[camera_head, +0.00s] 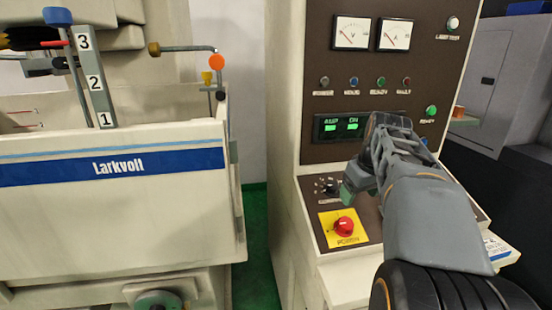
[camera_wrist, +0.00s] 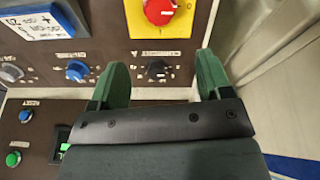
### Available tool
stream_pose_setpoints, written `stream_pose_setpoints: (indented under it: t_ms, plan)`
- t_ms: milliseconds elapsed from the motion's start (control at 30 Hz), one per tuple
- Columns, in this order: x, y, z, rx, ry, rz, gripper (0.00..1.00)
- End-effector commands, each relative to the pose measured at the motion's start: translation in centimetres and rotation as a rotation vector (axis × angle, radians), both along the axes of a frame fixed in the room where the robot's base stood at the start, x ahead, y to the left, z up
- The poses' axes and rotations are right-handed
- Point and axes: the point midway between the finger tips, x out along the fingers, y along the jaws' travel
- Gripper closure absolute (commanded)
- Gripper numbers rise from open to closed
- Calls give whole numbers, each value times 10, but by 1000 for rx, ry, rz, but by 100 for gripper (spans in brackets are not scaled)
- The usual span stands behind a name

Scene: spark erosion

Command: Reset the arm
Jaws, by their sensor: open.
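My gripper (camera_head: 352,188) is open in front of the control cabinet's sloping panel, right of a small black knob (camera_head: 331,187). In the wrist view my gripper's two green fingers (camera_wrist: 162,68) stand apart with nothing held between them. A black knob (camera_wrist: 158,70) shows in the gap between the fingertips; I cannot tell how far it is from them. My arm comes in from the lower right in the head view and hides part of the panel.
A red rotary switch (camera_head: 344,226) on a yellow plate sits close below my gripper. The cabinet (camera_head: 287,150) carries two meters (camera_head: 351,33) and a lit green display (camera_head: 342,127).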

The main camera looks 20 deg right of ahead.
Motion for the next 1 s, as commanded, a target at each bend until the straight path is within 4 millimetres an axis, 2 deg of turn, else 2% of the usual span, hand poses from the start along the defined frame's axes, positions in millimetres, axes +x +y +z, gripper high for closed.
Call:
stream_pose_setpoints:
  t_ms: [100, 200, 300, 367, 500, 700, 833, 1000]
  plan:
    - [0, 0, 0, 1, 0, -4, 28]
    - [3, -4, -2, 9, -23, -90, 28]
    - [-3, -1, -36, 40, -11, -234, 28]
    - [-8, 15, -55, 51, -8, -284, 28]
    - [-26, 73, -97, 67, -8, -319, 28]
    - [-68, 155, -145, 69, -7, -203, 28]
    - [-86, 185, -154, 63, -6, -89, 28]
    - [-87, 201, -147, 63, -31, -22, 28]
